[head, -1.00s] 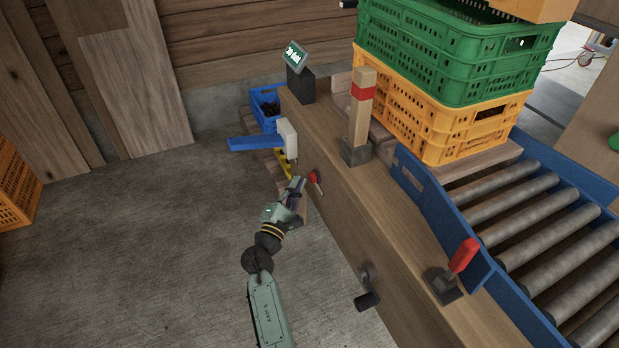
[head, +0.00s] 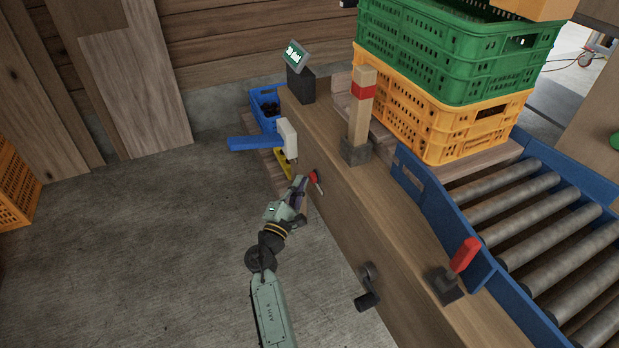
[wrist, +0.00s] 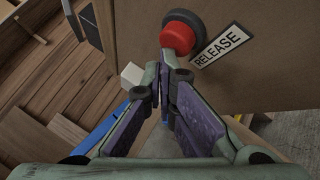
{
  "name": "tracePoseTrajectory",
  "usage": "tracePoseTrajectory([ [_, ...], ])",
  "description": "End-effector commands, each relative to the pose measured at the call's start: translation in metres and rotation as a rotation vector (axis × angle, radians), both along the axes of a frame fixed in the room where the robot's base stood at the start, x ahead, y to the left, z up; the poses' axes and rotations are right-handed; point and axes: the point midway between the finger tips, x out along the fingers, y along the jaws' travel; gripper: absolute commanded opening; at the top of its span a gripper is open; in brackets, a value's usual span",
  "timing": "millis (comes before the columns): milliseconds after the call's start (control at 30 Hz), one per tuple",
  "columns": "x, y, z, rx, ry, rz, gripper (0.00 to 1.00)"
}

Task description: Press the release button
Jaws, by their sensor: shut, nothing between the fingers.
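The red release button (wrist: 178,38) sits in a dark round collar on the wooden side panel, with a white label reading RELEASE (wrist: 218,46) beside it. In the head view the button (head: 313,175) is a small red spot on the side of the wooden bench. My gripper (head: 302,181) is shut and empty, its tips pointing at the button. In the wrist view my gripper (wrist: 167,64) has its fingertips together just below the red cap, overlapping its lower edge in the picture. I cannot tell whether they touch it.
A blue-armed white fixture (head: 287,138) juts out just beyond my gripper. The bench side (head: 345,235) carries a dark crank (head: 368,290), and a red lever (head: 464,255) stands on top. Stacked crates (head: 440,120) sit behind.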

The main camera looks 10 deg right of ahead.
Motion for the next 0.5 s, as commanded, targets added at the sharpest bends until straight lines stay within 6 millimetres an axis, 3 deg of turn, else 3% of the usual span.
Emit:
tracePoseTrajectory([
  [500,0.0018,-0.0057,0.0,0.0,0.0,-0.001,0.0],
])
